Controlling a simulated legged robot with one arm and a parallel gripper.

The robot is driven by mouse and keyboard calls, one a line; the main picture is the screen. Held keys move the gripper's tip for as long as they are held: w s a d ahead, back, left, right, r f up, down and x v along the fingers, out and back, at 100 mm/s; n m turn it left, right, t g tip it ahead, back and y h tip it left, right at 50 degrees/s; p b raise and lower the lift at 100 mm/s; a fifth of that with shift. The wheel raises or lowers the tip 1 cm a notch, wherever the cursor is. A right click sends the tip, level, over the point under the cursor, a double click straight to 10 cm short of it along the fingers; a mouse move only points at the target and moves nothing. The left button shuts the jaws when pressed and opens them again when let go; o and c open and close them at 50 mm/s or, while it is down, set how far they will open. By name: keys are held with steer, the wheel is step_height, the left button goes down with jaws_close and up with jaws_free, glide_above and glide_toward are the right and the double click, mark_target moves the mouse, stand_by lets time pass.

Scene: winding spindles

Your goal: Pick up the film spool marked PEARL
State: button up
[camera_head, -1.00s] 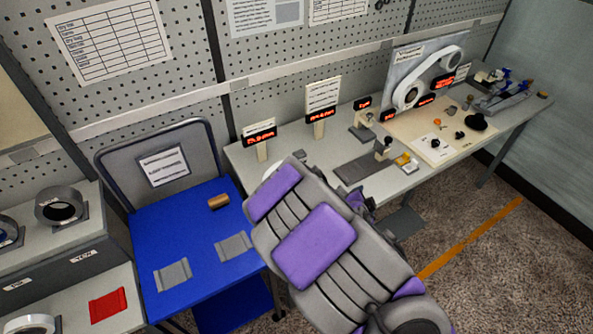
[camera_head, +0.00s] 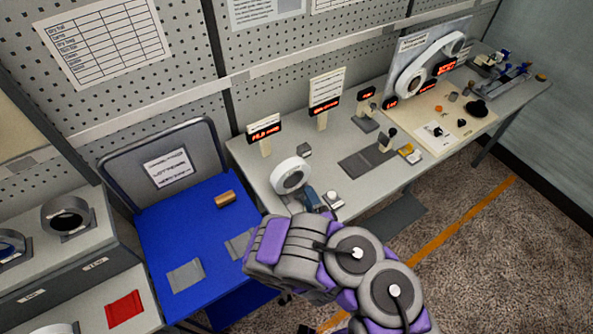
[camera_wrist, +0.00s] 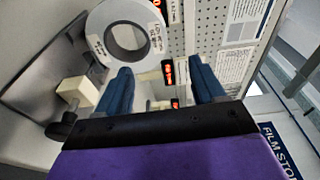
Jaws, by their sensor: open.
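A white ring-shaped film spool (camera_head: 291,175) stands on the near left part of the grey bench. In the wrist view the white spool (camera_wrist: 97,38) is at the upper left, just beyond the fingertips, with small dark print on its rim that I cannot read as PEARL. My gripper (camera_wrist: 160,75) is open, its two blue fingers apart with no spool between them. In the head view a blue finger shows just in front of the spool's lower right edge; contact cannot be told.
Left of the bench is a blue cart (camera_head: 165,225) with a brown roll (camera_head: 225,199) and grey pads. A dark ring spool (camera_head: 66,216) sits on the left shelf, with others partly cut off. A dark grey pad (camera_head: 368,162) and small fixtures stand right of the white spool.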

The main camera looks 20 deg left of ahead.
steer(key=b, duration=0.6)
glide_toward(288, 163)
steer(key=shift+w+f, duration=0.6)
steer(key=shift+w, duration=0.25)
steer(key=x, duration=0.5)
steer(key=shift+s+a, duration=0.2)
steer(key=shift+f+b+x, duration=0.2)
steer(key=shift+b+x, duration=0.3)
steer(key=shift+x, duration=0.45)
steer(key=shift+f+b+x, duration=0.25)
steer(key=shift+b+x, duration=0.2)
steer(key=shift+x, duration=1.3)
steer(key=shift+d, duration=0.1)
jaws_close()
